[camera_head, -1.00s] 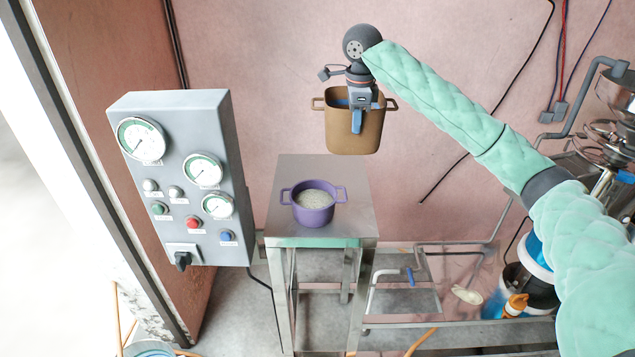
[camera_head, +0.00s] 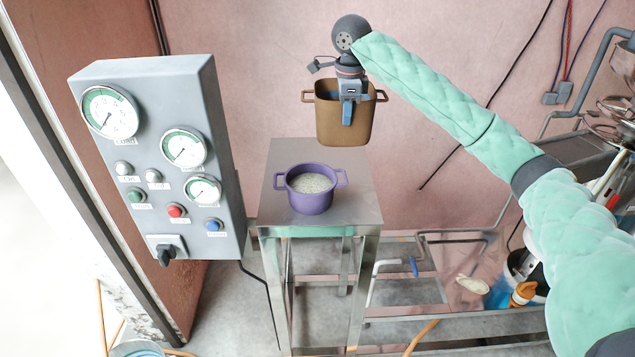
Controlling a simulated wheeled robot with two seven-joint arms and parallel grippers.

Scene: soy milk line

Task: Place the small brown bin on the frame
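The small brown bin (camera_head: 343,122) has two side handles and hangs in the air above the back of the steel table, in front of the pink wall. My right gripper (camera_head: 347,112) is at the bin's near wall, with a blue finger outside it; it looks shut on that wall. The inner finger is mostly hidden. The metal frame (camera_head: 432,238), with open bays and bars, stands low to the right of the table. My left gripper is not in view.
A purple pot (camera_head: 311,198) of pale grains stands on the steel table (camera_head: 352,207), below the bin. A grey control panel (camera_head: 215,150) with gauges and buttons is at left. A blue-handled pipe (camera_head: 413,266) and a pale scoop-like thing (camera_head: 472,285) are at the frame.

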